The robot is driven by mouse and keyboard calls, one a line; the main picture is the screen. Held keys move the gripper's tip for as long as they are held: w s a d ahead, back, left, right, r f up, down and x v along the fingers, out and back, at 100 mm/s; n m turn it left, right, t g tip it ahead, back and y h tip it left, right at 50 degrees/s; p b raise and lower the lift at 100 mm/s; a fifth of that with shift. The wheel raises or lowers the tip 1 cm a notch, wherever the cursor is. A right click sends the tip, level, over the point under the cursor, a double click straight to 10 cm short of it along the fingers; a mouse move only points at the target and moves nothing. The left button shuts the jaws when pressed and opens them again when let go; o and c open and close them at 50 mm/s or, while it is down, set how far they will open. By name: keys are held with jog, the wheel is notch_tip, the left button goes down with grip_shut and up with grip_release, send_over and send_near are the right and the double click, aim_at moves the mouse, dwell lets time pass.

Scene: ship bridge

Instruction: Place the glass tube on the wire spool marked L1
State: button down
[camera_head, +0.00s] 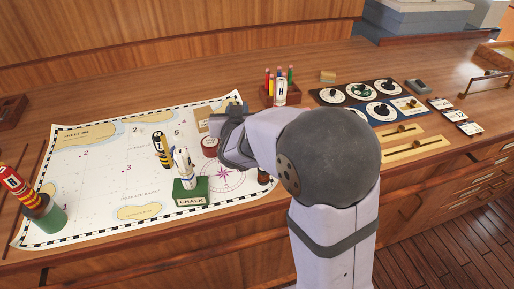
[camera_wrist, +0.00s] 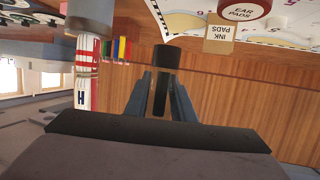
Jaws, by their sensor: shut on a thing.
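My gripper (camera_wrist: 160,92) is shut on a dark, nearly black cylinder (camera_wrist: 166,62) that shows between its fingers in the wrist view. I cannot tell whether this is the glass tube. In the head view my gripper (camera_head: 228,138) is over the right part of the chart, seen from behind, and the held thing is hidden. I cannot make out a wire spool marked L1. Banded upright tubes stand about: one marked R (camera_head: 14,183) in a green holder at the left, a black-and-yellow one (camera_head: 161,150), and a white one (camera_head: 184,168) at the green chalk box (camera_head: 191,196).
A red ear pads tin (camera_head: 209,147) is beside my gripper. A tube marked H (camera_head: 280,92) stands with pencils in a wooden holder behind. Dial panels (camera_head: 360,92) and sliders (camera_head: 400,140) lie right of my arm. The chart's left part (camera_head: 80,190) is mostly clear.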

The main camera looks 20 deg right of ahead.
jog(key=s+d+r+m+g+h+p, duration=0.2)
jog(key=s+r+m+h+p, duration=0.15)
jog(key=p, duration=0.35)
notch_tip(320, 180, up, 2)
jog(key=r+m+g+h+p, duration=0.1)
jog(key=m+g+h+p, duration=0.3)
jog(key=m+h+p, duration=0.15)
send_over(264, 174)
jog(key=w+d, duration=0.4)
jog(key=n, duration=0.1)
notch_tip(264, 174, down, 7)
jog(key=p, duration=0.1)
jog(key=shift+a+y+p, duration=0.25)
jog(key=shift+y+p, duration=0.1)
jog(key=shift+y, duration=0.05)
jog(key=shift+f+p, duration=0.4)
jog(key=shift+f, duration=1.4)
jog(key=shift+f, duration=0.1)
jog(key=shift+f, duration=0.1)
jog(key=c, duration=1.5)
grip_release()
